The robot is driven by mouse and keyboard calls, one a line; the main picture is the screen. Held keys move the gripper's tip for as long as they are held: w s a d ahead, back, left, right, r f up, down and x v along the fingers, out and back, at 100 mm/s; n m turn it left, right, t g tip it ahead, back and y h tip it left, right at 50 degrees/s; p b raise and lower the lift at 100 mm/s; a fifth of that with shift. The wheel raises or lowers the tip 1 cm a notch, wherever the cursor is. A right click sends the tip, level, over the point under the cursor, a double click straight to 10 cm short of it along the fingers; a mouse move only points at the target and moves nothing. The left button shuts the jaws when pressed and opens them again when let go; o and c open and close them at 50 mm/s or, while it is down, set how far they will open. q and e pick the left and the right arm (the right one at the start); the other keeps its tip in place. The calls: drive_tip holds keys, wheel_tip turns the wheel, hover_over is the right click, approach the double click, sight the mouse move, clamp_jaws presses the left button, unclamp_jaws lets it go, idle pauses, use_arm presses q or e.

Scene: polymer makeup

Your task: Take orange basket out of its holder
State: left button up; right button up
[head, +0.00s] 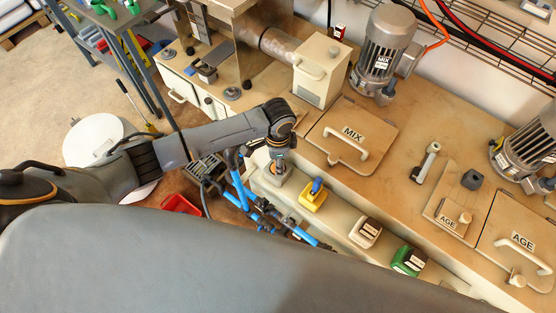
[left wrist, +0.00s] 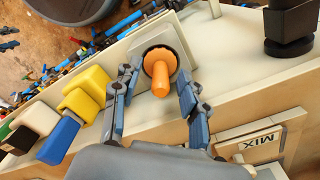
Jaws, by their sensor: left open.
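In the left wrist view the orange basket (left wrist: 161,79) shows as an upright orange handle above a round orange rim. It sits in a dark round opening of a pale grey holder (left wrist: 143,41) on the cream bench ledge. My left gripper (left wrist: 157,88) is open, with its blue-padded fingers on either side of the handle; I cannot tell whether they touch it. In the head view my left gripper (head: 277,158) points down over the same holder (head: 270,180), and the basket is mostly hidden. My right gripper is not in view.
A yellow container with a blue handle (head: 313,195) stands close beside the holder. Farther along the ledge are a white container (head: 366,232) and a green one (head: 408,260). The MIX hatch (head: 350,137) lies on the bench top behind. Blue pipes (head: 243,190) stand in front.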

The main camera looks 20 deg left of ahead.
use_arm(q)
drive_tip(key=shift+f, duration=0.4)
drive_tip(key=shift+c, duration=0.5)
clamp_jaws()
drive_tip(key=shift+r+p, duration=0.65)
drive_tip(key=shift+p, duration=0.2)
drive_tip(key=shift+r+p, duration=3.15)
drive_tip(key=shift+p, duration=0.45)
